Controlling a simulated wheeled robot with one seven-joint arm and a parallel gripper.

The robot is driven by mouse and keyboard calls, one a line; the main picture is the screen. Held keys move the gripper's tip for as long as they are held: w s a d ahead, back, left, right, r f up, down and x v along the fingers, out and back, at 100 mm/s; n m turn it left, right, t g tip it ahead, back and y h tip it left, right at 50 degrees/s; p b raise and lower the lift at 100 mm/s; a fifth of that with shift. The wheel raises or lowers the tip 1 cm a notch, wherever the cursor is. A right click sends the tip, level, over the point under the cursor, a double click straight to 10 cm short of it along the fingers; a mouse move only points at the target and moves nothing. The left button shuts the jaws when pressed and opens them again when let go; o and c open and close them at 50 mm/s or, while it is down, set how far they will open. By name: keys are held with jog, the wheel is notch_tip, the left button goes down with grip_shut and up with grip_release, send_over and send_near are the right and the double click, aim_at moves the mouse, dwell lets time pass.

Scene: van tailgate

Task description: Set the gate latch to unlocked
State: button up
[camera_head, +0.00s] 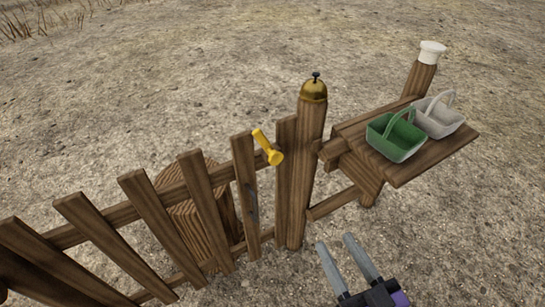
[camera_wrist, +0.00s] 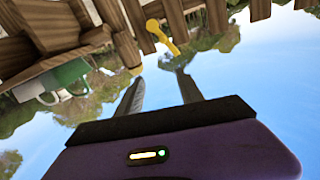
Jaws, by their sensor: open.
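The gate latch (camera_head: 268,146) is a yellow lever near the top of the wooden gate (camera_head: 133,190), beside the gate post (camera_head: 303,165). It is tilted, its narrower end up and left and its thick round end down and right. In the wrist view the yellow latch (camera_wrist: 161,35) shows above and between my fingers, against the gate boards. My gripper (camera_head: 338,250) is open and empty, in front of the post, to the lower right of the latch and apart from it. Both fingers also show in the wrist view (camera_wrist: 160,88).
A brass bell (camera_head: 314,89) tops the post. To the right, a wooden shelf (camera_head: 438,158) holds a green basket (camera_head: 397,139) and a white basket (camera_head: 437,117); a white-capped post (camera_head: 424,72) stands behind. A round wooden stump (camera_head: 187,230) sits behind the gate. Bare ground lies around.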

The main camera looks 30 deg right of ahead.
jog(key=t+b, duration=0.1)
jog(key=b, duration=0.1)
send_near(275, 157)
jog(key=d+r, duration=0.4)
jog(key=w+f+n+y, duration=0.1)
jog(key=w, duration=0.2)
jog(key=w+a+f+n+y+p, duration=0.1)
jog(key=w, duration=0.3)
jog(key=w+a+f+n+y+p, duration=0.1)
jog(key=w, duration=0.2)
jog(key=shift+w+a+g, duration=0.15)
jog(key=shift+w+g, duration=0.15)
jog(key=shift+g, duration=0.1)
